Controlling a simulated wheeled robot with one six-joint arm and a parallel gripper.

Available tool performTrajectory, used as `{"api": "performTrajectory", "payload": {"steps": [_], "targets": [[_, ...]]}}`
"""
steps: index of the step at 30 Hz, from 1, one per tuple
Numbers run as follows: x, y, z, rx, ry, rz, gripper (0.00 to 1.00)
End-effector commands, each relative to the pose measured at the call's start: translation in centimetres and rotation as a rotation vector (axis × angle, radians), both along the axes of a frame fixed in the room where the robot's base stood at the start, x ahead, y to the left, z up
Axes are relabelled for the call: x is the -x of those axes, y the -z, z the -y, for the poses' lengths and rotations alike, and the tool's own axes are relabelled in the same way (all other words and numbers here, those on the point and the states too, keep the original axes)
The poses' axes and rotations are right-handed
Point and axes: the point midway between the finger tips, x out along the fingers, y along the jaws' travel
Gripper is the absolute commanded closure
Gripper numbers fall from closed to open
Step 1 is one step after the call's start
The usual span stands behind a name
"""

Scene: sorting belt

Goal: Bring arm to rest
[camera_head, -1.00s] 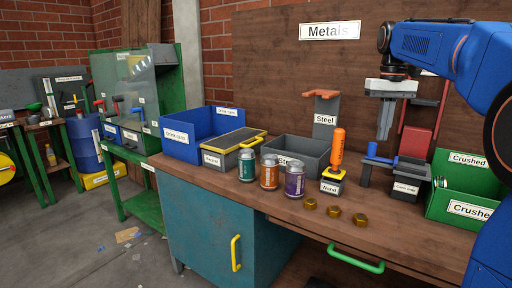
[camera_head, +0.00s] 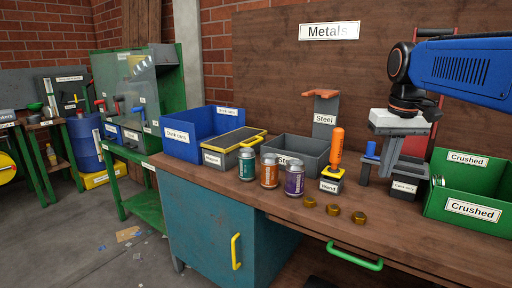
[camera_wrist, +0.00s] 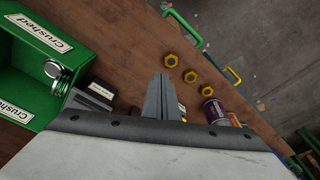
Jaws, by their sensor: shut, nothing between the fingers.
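My gripper (camera_head: 389,160) is at the right of the head view, above the workbench and in front of the can crusher. Its grey fingers point down and are together with nothing between them. In the wrist view the gripper (camera_wrist: 163,85) shows over the wooden bench top, the fingers side by side. My blue arm reaches in from the right edge. The gripper hides part of the crusher (camera_head: 370,160), whose small label block (camera_head: 404,187) shows beside the fingers.
On the bench stand three cans (camera_head: 269,170), several brass nuts (camera_head: 333,210), an orange-handled wand (camera_head: 336,150), a grey Steel bin (camera_head: 300,150) and a blue drink-cans bin (camera_head: 200,132). The bench front is clear.

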Motion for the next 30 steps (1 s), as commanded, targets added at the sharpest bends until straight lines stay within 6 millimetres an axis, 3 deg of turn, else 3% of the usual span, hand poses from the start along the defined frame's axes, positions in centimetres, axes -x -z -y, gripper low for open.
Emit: {"api": "performTrajectory", "payload": {"steps": [1, 11, 18, 24, 30], "targets": [[1.6, 0.9, -0.4, 0.001, -0.004, 0.015, 1.00], [9.8, 8.1, -2.4, 0.005, -0.023, 0.119, 1.00], [15.6, 14.5, -3.4, 0.003, -0.037, 0.194, 1.00], [19.0, 19.2, -3.9, 0.000, -0.045, 0.243, 1.00], [20.3, 21.2, -4.1, -0.002, -0.049, 0.265, 1.00]]}}
